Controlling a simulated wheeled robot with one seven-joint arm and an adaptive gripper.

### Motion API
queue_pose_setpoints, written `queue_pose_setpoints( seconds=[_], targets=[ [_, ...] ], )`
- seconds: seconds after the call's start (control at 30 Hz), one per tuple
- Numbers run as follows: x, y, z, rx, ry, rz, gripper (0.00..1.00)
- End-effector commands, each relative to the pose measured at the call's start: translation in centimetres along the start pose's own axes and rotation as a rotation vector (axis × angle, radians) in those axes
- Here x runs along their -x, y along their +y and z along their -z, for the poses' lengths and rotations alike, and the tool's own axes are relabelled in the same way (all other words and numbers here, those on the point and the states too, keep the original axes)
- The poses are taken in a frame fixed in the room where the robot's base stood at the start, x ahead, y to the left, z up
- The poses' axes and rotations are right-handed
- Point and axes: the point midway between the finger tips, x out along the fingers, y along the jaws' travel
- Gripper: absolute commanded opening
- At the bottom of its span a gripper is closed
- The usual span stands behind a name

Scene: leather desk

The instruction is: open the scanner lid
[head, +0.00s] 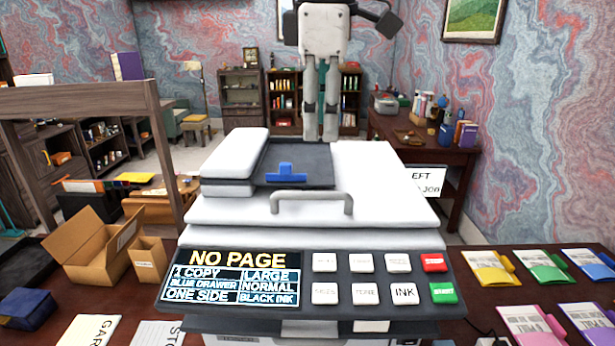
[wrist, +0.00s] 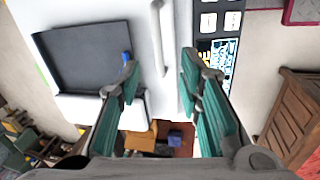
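The scanner lid (head: 375,190) is a white slab lying flat and shut on the scanner body, with a grey handle (head: 312,197) along its front edge. The handle also shows in the wrist view (wrist: 162,40), between the two fingers in the picture and apart from them. My gripper (head: 321,138) hangs pointing down above and behind the handle in the head view. Its teal-padded fingers (wrist: 159,62) are spread and empty in the wrist view. A dark feeder tray (head: 300,165) with a blue guide (head: 286,174) sits on top of the lid.
The control panel (head: 310,280) lies in front of the lid, its screen reading NO PAGE. An open cardboard box (head: 95,250) stands left, beside a wooden frame (head: 150,130). Coloured folders (head: 540,268) lie right. Space above the lid's front is clear.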

Motion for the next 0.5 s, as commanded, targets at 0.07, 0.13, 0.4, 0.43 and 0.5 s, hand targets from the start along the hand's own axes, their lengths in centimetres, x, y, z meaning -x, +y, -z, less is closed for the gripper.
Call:
queue_pose_setpoints(
  seconds=[0.07, 0.13, 0.4, 0.43, 0.5],
  targets=[
    [0.3, 0.3, 1.2, 0.062, -0.004, 0.010, 0.33],
    [0.3, 0.5, 1.7, 0.092, -0.006, 0.015, 0.33],
    [-2.2, 0.4, 1.8, 0.104, -0.009, 0.020, 0.33],
    [-2.8, 0.3, 1.8, 0.104, -0.008, 0.019, 0.33],
    [-4.1, 0.3, 1.8, 0.103, -0.009, 0.020, 0.33]
  ],
)
